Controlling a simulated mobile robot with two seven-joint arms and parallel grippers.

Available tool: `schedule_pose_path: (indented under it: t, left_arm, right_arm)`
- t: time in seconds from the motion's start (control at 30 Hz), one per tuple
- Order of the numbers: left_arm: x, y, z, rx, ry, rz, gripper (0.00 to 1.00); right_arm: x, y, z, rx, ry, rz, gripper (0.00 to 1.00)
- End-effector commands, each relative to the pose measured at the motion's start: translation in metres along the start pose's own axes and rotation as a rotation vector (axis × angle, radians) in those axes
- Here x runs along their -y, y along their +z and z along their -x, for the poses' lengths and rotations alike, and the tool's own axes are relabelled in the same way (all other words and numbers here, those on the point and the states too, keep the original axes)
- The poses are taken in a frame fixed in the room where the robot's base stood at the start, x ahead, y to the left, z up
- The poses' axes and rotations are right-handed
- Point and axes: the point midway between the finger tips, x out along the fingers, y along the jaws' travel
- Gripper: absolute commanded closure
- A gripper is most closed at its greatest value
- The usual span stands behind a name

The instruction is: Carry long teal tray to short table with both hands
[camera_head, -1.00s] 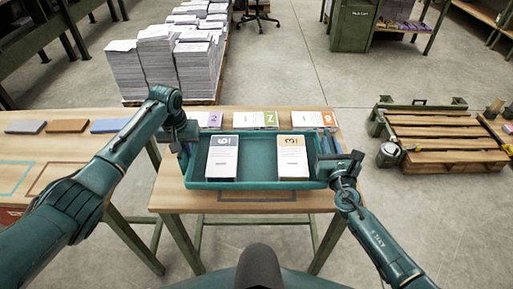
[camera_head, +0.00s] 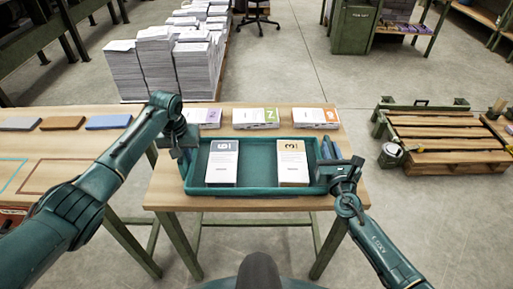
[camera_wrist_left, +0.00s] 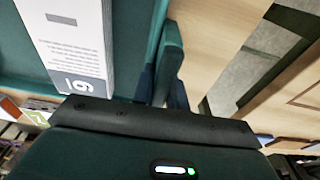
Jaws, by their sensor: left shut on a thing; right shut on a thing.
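The long teal tray (camera_head: 258,191) is level at the front of a short wooden table (camera_head: 160,186). I cannot tell whether it touches the tabletop or hangs just above it. Two white stacks lie in it, one with a grey label (camera_head: 222,165) and one with a tan label (camera_head: 292,165). My left gripper (camera_head: 185,150) is shut on the tray's left end. My right gripper (camera_head: 335,170) is shut on the tray's right end. The left wrist view shows the tray's wall (camera_wrist_left: 160,45) and the grey-labelled stack (camera_wrist_left: 72,40) close by; the fingertips are mostly hidden there.
Three labelled stacks, purple (camera_head: 205,118), green (camera_head: 256,118) and orange (camera_head: 316,118), stand behind the tray. A longer table (camera_head: 50,160) with coloured blocks is at left. Tall paper piles (camera_head: 150,70) stand behind. Wooden pallets (camera_head: 440,135) lie on the floor at right.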

Motion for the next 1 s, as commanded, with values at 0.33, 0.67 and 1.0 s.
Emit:
schedule_pose_path:
  t: [0.33, 0.67, 1.0]
  left_arm:
    - [0.003, -0.001, -0.004, -0.004, -0.004, 0.005, 0.65]
    - [0.001, 0.000, 0.000, -0.003, -0.001, 0.001, 0.64]
    - [0.001, -0.001, 0.063, -0.007, -0.001, 0.002, 0.64]
  right_arm:
    - [0.000, -0.006, 0.001, -0.003, 0.001, 0.002, 0.64]
    - [0.000, -0.005, 0.000, -0.001, 0.001, 0.000, 0.63]
    - [0.000, -0.005, 0.000, 0.000, 0.000, 0.000, 0.63]
